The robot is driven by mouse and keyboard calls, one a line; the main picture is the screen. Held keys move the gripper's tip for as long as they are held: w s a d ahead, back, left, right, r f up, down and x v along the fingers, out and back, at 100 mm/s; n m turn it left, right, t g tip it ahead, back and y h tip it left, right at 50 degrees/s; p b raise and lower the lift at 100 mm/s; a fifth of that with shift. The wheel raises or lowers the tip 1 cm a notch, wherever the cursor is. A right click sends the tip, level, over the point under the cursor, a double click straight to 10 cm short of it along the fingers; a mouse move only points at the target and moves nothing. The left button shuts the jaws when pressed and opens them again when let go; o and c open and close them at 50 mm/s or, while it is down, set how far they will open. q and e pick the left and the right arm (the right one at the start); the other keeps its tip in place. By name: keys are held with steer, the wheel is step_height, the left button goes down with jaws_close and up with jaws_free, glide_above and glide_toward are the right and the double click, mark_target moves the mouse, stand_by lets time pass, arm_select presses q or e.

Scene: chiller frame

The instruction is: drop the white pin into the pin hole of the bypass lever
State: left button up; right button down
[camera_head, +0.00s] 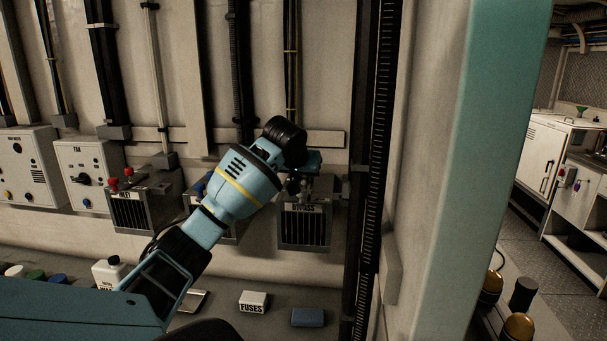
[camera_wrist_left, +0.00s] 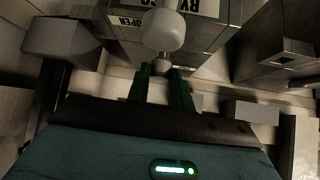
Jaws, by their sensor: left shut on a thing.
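My left gripper (camera_head: 304,172) is at the top of the bypass box (camera_head: 305,228), in front of the wall. In the left wrist view its two green fingers (camera_wrist_left: 163,78) are shut on a small pale knob, which I take for part of the white pin (camera_wrist_left: 161,66). A larger pale rounded piece (camera_wrist_left: 163,31) shows just beyond the fingertips; I cannot tell whether it belongs to the pin or the bypass lever. The wrist view also shows the bypass box (camera_wrist_left: 205,35) with an OPEN label. The pin hole is not discernible. My right gripper is not in view.
The inlet box (camera_head: 143,212) with red knobs is at the left, and another box is partly behind my left arm. A FUSES box (camera_head: 253,301) and a blue block (camera_head: 307,317) lie on the surface below. A dark vertical rail (camera_head: 372,170) stands right of the bypass box.

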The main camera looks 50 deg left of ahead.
arm_select(q)
steer(key=o, duration=1)
steer(key=shift+o, duration=0.2)
steer(key=shift+v, duration=3.95)
steer(key=shift+f, duration=0.2)
